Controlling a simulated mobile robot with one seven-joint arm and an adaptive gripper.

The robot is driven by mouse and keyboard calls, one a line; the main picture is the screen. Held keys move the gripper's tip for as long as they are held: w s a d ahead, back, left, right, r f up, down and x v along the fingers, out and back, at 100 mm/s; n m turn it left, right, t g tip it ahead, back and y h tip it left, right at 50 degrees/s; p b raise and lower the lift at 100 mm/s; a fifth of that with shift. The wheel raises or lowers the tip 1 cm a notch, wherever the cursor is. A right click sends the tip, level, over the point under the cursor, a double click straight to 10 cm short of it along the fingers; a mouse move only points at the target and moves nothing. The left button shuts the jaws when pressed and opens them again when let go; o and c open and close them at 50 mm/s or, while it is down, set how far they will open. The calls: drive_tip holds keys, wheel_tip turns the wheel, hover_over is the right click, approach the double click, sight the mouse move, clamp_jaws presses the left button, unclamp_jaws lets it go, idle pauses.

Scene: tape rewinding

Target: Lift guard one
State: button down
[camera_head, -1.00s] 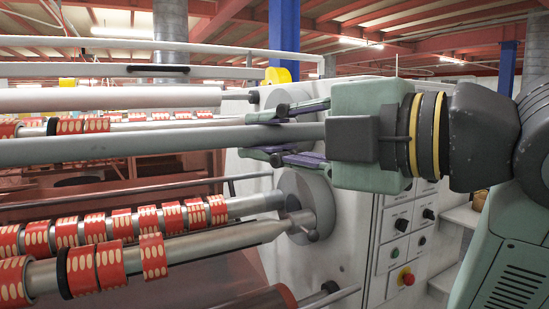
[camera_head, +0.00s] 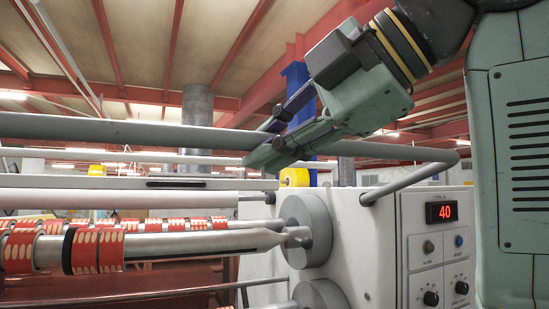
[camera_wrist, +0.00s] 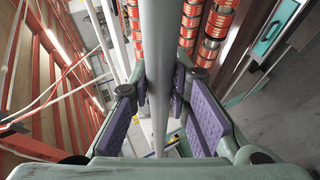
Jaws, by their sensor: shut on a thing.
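The guard is a long grey bar (camera_head: 120,129) that runs across the head view in front of the machine. At its right end it bends back to the white machine housing (camera_head: 345,232). The bar stands above the level of the rollers. My gripper (camera_head: 262,139) comes down to it from the upper right, tilted, with its fingers on either side of the bar. In the wrist view the guard bar (camera_wrist: 159,70) runs lengthwise between the purple-padded fingers of my gripper (camera_wrist: 159,84), which is shut on it.
Below the bar are rollers with red-and-cream tape rolls (camera_head: 98,249) and a round grey hub (camera_head: 307,229). The control panel (camera_head: 438,250) with a red "40" display is at the right. A blue column (camera_head: 299,108) and roof beams stand behind.

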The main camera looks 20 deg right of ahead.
drive_tip(key=shift+w+r, duration=0.1)
drive_tip(key=shift+r, duration=0.2)
drive_tip(key=c, duration=1.5)
unclamp_jaws()
drive_tip(key=shift+f, duration=0.1)
drive_tip(key=shift+f, duration=0.1)
